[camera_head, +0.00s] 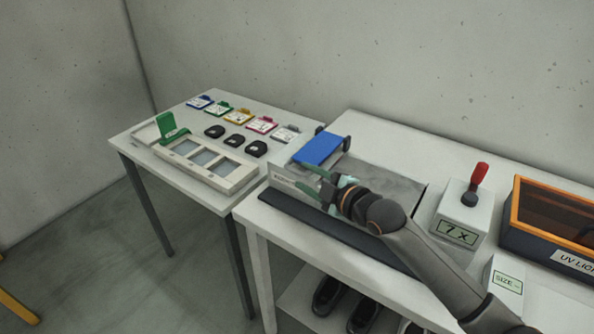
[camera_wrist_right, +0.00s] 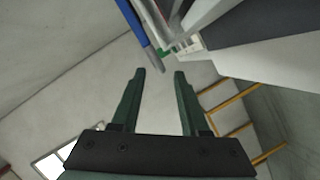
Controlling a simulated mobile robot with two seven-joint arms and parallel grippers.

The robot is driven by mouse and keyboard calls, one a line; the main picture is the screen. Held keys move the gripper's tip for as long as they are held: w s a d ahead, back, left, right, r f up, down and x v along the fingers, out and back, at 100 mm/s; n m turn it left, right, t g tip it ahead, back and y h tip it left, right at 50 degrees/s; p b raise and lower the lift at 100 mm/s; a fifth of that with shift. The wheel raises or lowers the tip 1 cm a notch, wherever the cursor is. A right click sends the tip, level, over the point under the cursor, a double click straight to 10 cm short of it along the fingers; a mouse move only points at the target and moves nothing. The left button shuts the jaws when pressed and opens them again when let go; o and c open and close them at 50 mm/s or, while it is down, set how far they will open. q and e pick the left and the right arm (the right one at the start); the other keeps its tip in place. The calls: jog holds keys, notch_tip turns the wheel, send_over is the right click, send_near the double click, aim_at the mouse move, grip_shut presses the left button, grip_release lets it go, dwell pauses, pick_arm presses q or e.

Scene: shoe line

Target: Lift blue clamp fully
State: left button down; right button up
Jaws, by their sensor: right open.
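The blue clamp (camera_head: 318,148) is a flat blue plate between two dark side pieces. It sits at the left end of the grey machine (camera_head: 385,182). A long blue edge of the clamp (camera_wrist_right: 133,22) also shows at the top of the right wrist view. My right gripper (camera_head: 306,179) is just in front of the clamp, on the near side of the machine. Its green fingers (camera_wrist_right: 160,74) are apart with nothing between them, and they look clear of the blue plate. My left gripper is not in view.
A dark strip (camera_head: 330,228) runs along the front table edge. To the right stand a box with a red-knobbed lever (camera_head: 476,184) and an orange-framed UV box (camera_head: 556,215). The left table holds a tray (camera_head: 236,180), black pieces and coloured tags. Shoes (camera_head: 329,296) are below.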

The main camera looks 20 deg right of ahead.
aim_at(296, 171)
jog(key=shift+x, duration=2.15)
jog(key=shift+c, duration=0.4)
jog(key=c, duration=0.6)
jog(key=shift+f, duration=0.1)
grip_shut()
jog(key=shift+s+f, duration=0.1)
